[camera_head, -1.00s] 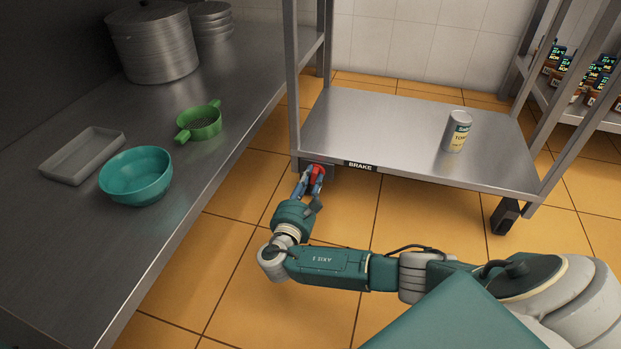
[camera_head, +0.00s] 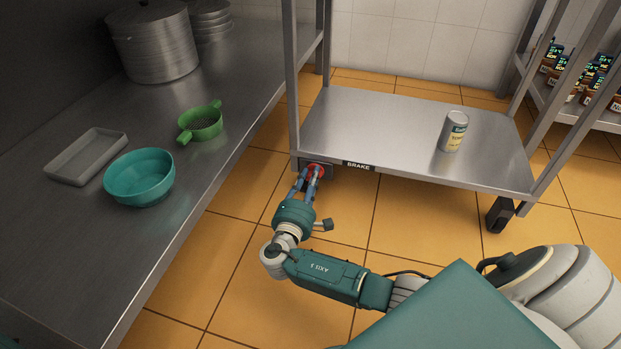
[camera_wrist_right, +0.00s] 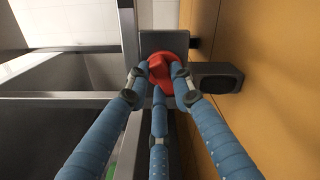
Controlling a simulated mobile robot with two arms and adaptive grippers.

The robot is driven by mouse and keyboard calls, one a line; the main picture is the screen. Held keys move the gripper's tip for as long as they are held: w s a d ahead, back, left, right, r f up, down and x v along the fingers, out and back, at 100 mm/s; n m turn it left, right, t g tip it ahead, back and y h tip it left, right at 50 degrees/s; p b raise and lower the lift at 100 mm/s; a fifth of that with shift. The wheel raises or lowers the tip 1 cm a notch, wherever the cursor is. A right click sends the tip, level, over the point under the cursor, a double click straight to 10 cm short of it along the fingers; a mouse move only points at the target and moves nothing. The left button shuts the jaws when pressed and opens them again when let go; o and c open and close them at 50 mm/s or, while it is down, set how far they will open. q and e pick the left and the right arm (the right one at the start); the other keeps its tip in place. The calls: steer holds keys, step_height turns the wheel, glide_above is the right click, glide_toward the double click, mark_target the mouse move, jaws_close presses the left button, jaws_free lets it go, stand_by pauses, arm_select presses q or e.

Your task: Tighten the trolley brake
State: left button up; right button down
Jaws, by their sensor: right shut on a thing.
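The trolley (camera_head: 400,130) stands on the floor, with a black BRAKE label (camera_head: 359,166) on the front edge of its lower shelf. The red brake knob (camera_head: 316,171) sits at the left front corner, left of the label. My right gripper (camera_head: 312,176) reaches up to the knob. In the right wrist view the blue fingers (camera_wrist_right: 160,78) are closed around the red knob (camera_wrist_right: 166,70), which is mounted on a grey plate (camera_wrist_right: 164,42). The fingers cover part of the knob's rim. My left gripper is not in view.
A tin can (camera_head: 453,131) stands on the trolley's lower shelf. A steel counter (camera_head: 225,150) on the left holds a teal bowl (camera_head: 139,177), green strainer (camera_head: 200,123), grey tray (camera_head: 86,157) and large pot (camera_head: 153,42). A trolley wheel (camera_head: 500,214) shows at right.

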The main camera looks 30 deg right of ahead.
steer(key=m+b, duration=0.1)
steer(key=m, duration=0.4)
steer(key=shift+s+d, duration=0.1)
steer(key=shift+m+b, duration=0.3)
stand_by(0.4)
steer(key=c, duration=1.5)
jaws_free()
step_height(320, 180, up, 10)
steer(key=shift+r, duration=0.1)
